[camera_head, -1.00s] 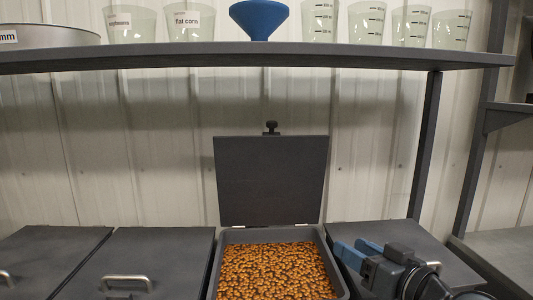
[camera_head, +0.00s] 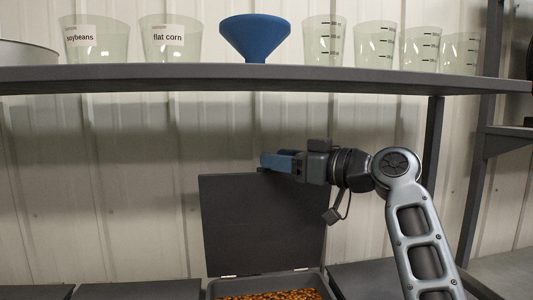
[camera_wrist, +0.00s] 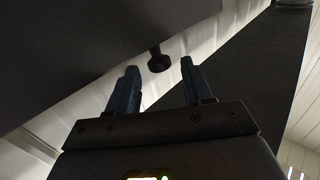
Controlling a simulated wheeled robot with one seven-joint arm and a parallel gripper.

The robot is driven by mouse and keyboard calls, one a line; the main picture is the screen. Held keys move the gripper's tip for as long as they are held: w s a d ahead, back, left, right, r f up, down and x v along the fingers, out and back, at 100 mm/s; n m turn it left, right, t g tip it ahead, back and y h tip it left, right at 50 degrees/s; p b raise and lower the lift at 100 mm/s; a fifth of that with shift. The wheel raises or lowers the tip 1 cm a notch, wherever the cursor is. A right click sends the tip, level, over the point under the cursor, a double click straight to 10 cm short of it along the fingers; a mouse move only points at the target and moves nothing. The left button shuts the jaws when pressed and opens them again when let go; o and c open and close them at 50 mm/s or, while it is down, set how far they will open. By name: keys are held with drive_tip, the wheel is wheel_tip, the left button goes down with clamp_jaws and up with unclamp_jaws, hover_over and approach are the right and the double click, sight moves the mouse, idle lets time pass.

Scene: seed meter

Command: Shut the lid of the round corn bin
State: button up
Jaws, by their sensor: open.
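The open bin (camera_head: 216,287) holds orange-brown kernels (camera_head: 275,295); its label is not in view. Its dark flat lid (camera_head: 260,225) stands upright on hinges at the back of the bin. My gripper (camera_head: 268,161) is at the lid's top edge in the head view, fingers pointing left, and hides the lid's knob there. In the wrist view, the black knob (camera_wrist: 158,62) shows at the lid's edge, in line with the gap between my open fingers (camera_wrist: 160,66). I cannot tell whether it lies between the fingertips or just beyond them. The gripper holds nothing.
A dark shelf (camera_head: 200,77) runs above the lid and my gripper. It carries a blue funnel (camera_head: 254,36) and several clear measuring cups (camera_head: 324,40). Shut bin lids (camera_head: 138,290) flank the open bin. A ribbed wall (camera_head: 110,190) stands behind.

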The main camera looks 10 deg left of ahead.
drive_tip(key=shift+p+x, duration=0.35)
drive_tip(key=shift+x, duration=1.35)
clamp_jaws()
